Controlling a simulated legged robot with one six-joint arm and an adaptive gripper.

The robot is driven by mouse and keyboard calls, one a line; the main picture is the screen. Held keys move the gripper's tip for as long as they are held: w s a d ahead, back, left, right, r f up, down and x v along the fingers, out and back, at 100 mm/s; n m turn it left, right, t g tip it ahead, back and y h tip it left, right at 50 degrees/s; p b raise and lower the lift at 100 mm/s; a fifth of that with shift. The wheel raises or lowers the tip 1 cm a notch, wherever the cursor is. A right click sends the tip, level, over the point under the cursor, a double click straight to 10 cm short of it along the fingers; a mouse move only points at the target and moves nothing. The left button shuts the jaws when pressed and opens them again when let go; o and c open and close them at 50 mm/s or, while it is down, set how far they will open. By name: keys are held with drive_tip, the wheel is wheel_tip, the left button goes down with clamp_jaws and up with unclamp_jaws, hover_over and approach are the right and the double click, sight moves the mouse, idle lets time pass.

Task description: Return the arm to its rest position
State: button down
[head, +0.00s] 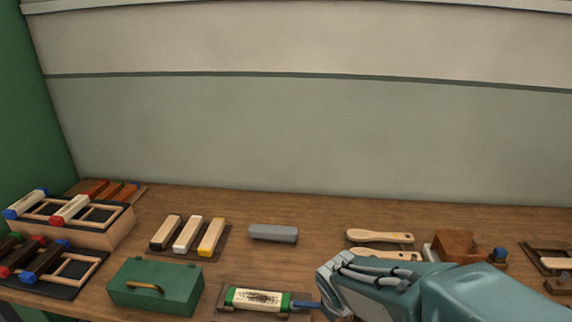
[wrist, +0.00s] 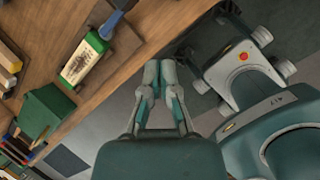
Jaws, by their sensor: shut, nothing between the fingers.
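My gripper (wrist: 158,82) is shut and empty in the wrist view. Its fingertips meet over the dark floor, just off the table's front edge. In the head view my gripper (head: 325,287) and arm reach in from the lower right, above the front of the table. The fingertips there are partly hidden by the gripper's own body. Part of my own body shows at the right of the wrist view.
The wooden table (head: 330,225) holds a green box (head: 155,288), a green-and-cream block in a holder (head: 255,299), a grey block (head: 273,233), wooden brush handles (head: 380,236) and racks at left. Clear floor (wrist: 110,120) lies beyond the edge.

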drive_tip(key=s+d+r+m, duration=0.1)
drive_tip(key=s+r+m, duration=0.5)
drive_tip(key=m, duration=0.7)
drive_tip(key=s+d+r+m+t+y, duration=0.1)
drive_tip(key=s+r+m, duration=0.5)
drive_tip(key=m, duration=0.7)
drive_tip(key=shift+s+d+y, duration=0.3)
drive_tip(key=shift+s+d, duration=0.45)
drive_tip(key=shift+s, duration=0.1)
drive_tip(key=shift+r, duration=0.1)
